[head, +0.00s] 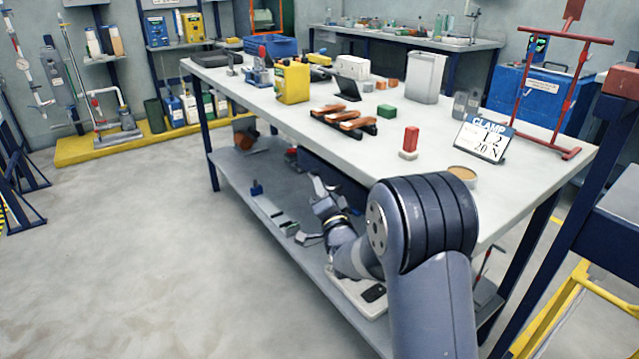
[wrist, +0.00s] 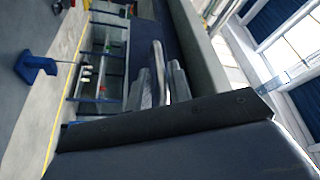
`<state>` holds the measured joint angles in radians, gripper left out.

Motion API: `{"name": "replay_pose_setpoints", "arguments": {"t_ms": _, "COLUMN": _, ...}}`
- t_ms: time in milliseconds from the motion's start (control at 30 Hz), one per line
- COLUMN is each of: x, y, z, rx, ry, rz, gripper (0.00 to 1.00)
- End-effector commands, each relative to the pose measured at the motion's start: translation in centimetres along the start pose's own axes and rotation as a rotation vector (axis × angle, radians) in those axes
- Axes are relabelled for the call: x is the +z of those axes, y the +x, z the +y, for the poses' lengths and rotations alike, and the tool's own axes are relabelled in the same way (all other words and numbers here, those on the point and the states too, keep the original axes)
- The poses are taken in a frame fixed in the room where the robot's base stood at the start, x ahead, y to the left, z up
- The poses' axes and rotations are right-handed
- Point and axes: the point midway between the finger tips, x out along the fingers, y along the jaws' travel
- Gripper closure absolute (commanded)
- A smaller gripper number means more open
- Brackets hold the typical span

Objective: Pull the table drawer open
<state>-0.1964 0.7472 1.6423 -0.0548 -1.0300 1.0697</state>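The long table (head: 260,110) has a light grey top. A dark blue drawer front (head: 345,183) shows under its near long edge, partly covered by my arm. My gripper (head: 321,190) is beside the drawer front, below the tabletop edge. In the wrist view, grey finger-like parts (wrist: 160,85) point toward a dark blue panel (wrist: 172,42) beside the pale table edge. I cannot make out the drawer handle for sure, nor whether the fingers touch it. The finger gap is not clear. I see no open gap at the drawer.
The tabletop holds a yellow can (head: 293,83), dark trays with orange-brown pieces (head: 343,121), a red block (head: 410,139) and a clamp sign (head: 482,141). A lower shelf (head: 240,178) with small tools lies below my gripper. The floor (head: 130,240) at left is clear.

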Motion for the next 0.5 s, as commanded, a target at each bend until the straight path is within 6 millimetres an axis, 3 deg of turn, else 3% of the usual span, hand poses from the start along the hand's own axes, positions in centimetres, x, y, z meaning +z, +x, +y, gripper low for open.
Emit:
{"name": "replay_pose_setpoints", "arguments": {"t_ms": 200, "x": 0.0, "y": 2.3, "z": 0.0, "rx": 0.0, "ry": 0.0, "rz": 0.0, "gripper": 0.8}}
{"name": "replay_pose_setpoints", "arguments": {"t_ms": 500, "x": 0.0, "y": 3.0, "z": 0.0, "rx": 0.001, "ry": 0.0, "rz": -0.001, "gripper": 0.8}}
